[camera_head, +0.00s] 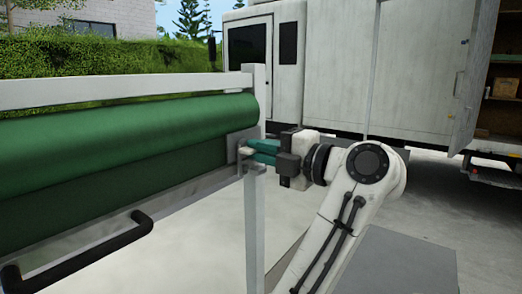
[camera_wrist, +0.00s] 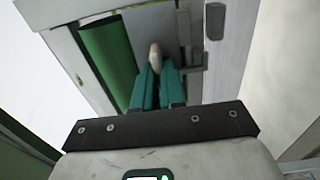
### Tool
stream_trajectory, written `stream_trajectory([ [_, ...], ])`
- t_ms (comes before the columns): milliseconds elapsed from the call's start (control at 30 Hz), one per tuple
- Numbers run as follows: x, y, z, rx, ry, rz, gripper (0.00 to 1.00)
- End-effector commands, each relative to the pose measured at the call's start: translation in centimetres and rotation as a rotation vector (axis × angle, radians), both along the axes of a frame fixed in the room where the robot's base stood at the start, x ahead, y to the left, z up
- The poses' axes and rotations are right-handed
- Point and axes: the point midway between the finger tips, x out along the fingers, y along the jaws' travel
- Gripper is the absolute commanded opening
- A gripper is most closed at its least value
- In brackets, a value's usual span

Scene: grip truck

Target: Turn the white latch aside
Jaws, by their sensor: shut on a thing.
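The white latch (camera_wrist: 155,56) shows in the wrist view as a small pale rounded piece at the tips of my gripper's green fingers. My gripper (camera_wrist: 158,72) is shut on it. In the head view my gripper (camera_head: 257,150) reaches in from the right to the upright white post, and the latch (camera_head: 246,151) shows as a small pale piece at the fingertips. The fingers hide part of the latch, so its exact angle is hard to tell.
A green roll (camera_head: 130,124) lies under a white top rail (camera_head: 120,90) at left. A black bar handle (camera_head: 85,258) is below it. A white truck (camera_head: 340,70) stands behind, with an open cargo bay at right. A grey handle (camera_wrist: 215,21) is near the latch.

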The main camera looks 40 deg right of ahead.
Motion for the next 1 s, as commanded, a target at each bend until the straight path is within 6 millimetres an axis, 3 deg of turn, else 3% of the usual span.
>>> stream_trajectory([
  [533,0.12,-0.1,-0.32,0.073,0.024,0.0,0.0],
  [1000,0.17,-0.01,-0.07,0.445,0.114,0.0,0.0],
])
